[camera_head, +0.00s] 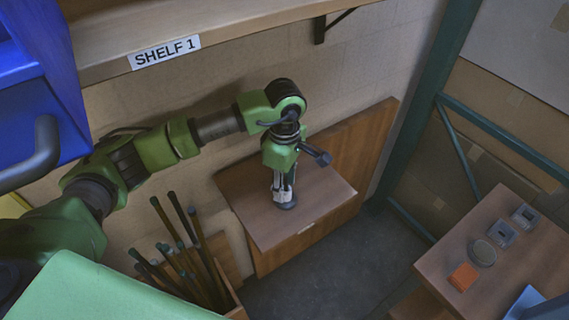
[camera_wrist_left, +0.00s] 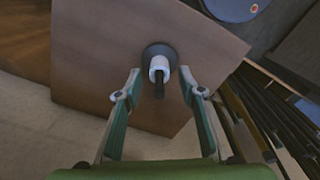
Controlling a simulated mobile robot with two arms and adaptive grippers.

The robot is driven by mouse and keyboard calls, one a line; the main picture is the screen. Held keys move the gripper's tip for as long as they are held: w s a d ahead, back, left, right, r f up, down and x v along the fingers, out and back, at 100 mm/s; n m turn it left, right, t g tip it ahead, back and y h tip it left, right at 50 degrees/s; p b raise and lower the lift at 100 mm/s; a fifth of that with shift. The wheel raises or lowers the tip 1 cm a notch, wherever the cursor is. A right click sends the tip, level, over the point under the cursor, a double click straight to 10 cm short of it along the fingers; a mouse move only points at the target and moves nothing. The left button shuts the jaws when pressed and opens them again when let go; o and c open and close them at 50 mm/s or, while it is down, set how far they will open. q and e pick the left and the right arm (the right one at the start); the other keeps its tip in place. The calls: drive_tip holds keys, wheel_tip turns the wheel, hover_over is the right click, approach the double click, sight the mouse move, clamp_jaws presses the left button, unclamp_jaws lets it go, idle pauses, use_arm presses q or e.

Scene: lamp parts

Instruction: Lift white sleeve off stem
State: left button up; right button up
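In the left wrist view, a short white sleeve (camera_wrist_left: 157,68) sits around a dark stem (camera_wrist_left: 159,90) on a round dark base (camera_wrist_left: 166,49). The base stands on the brown top of a small cabinet (camera_wrist_left: 90,55). My left gripper (camera_wrist_left: 160,84) is open, with its fingers apart on either side of the stem and sleeve and not visibly touching them. In the head view, my left gripper (camera_head: 283,186) points down over the dark base (camera_head: 287,206) on the cabinet (camera_head: 322,193). The fingers largely hide the sleeve and stem there. My right gripper is not in view.
A shelf marked SHELF 1 (camera_head: 165,52) overhangs the arm. A box of upright rods (camera_head: 190,262) stands left of the cabinet. A table (camera_head: 510,258) at right holds an orange block (camera_head: 463,277) and small grey items. Dark floor (camera_head: 350,258) lies clear between.

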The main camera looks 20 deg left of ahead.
use_arm(q)
drive_tip(key=shift+f+p, duration=0.3)
drive_tip(key=shift+f, duration=1)
clamp_jaws()
drive_tip(key=shift+r, duration=0.1)
drive_tip(key=shift+r, duration=0.5)
drive_tip(key=shift+r, duration=0.15)
drive_tip(key=shift+r+p, duration=0.7)
drive_tip(key=shift+r, duration=1.2)
